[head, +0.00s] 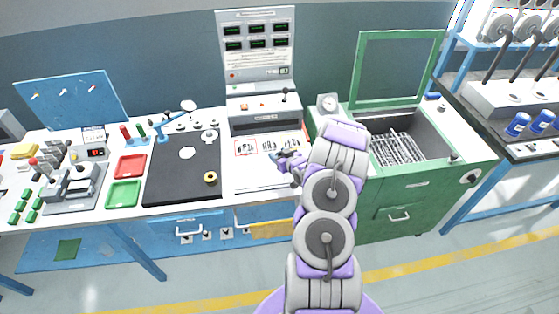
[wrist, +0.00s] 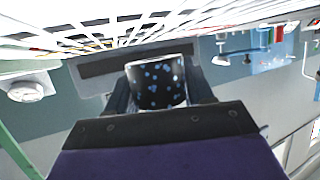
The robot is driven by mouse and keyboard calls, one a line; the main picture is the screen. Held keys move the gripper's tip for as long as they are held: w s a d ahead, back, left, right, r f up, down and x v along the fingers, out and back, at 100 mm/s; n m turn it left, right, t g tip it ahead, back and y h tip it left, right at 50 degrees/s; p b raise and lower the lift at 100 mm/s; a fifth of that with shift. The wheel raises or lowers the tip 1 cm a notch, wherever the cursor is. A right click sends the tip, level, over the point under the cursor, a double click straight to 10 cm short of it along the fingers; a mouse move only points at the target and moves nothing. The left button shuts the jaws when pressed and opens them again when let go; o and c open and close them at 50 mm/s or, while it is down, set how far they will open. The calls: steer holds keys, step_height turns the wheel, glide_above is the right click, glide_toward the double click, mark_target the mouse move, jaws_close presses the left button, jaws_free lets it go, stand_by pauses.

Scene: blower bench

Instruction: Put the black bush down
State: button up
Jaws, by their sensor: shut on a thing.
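A black bush with blue spots (wrist: 158,80) sits between the fingers of my gripper (wrist: 158,92) in the wrist view. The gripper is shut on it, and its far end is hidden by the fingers. In the head view my gripper (head: 287,158) is over the right part of the white bench plate (head: 263,176), in front of the grey test machine (head: 262,104). The bush is too small there to make out clearly. I cannot tell whether it touches the plate.
A black mat (head: 165,190) left of the plate bears a brass ring (head: 210,177). Red (head: 130,166) and green (head: 123,194) trays lie farther left. A green cabinet with an open lid (head: 398,68) and wire basket (head: 398,148) stands right.

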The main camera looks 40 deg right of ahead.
steer(key=f, duration=0.3)
steer(key=shift+a, duration=0.2)
steer(key=shift+d+r, duration=0.1)
steer(key=shift+d, duration=0.1)
steer(key=o, duration=1)
steer(key=shift+d, duration=0.1)
steer(key=shift+o, duration=1.2)
steer(key=shift+a, duration=0.2)
steer(key=shift+s, duration=0.1)
